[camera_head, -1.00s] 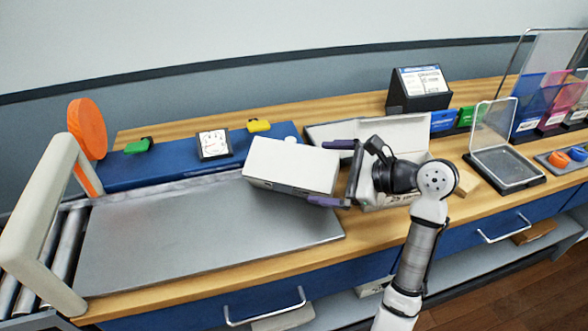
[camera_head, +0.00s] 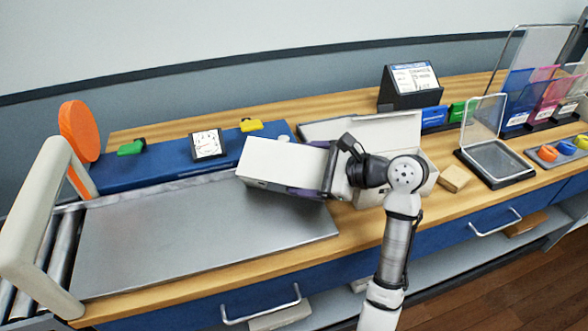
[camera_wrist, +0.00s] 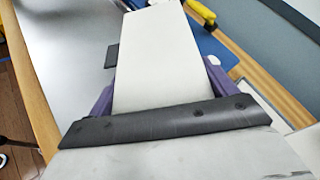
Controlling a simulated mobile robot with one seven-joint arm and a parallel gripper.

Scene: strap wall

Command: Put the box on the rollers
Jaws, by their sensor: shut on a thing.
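A white box (camera_head: 284,163) is at the right end of the grey metal plate (camera_head: 190,235). My gripper (camera_head: 311,170) is shut on the right end of the box, its purple fingers along the box's two sides. In the wrist view the white box (camera_wrist: 157,55) runs away from my gripper (camera_wrist: 158,92) between the purple fingers. I cannot tell whether the box touches the plate. The rollers (camera_head: 55,245) are at the far left, beyond the plate, partly hidden by a cream arch.
The cream arch (camera_head: 40,195) and an orange disc (camera_head: 79,131) stand at the left. A dial gauge (camera_head: 208,145) and yellow strap piece (camera_head: 251,125) lie behind the plate. An open white carton (camera_head: 405,130) is behind my gripper. The plate is mostly clear.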

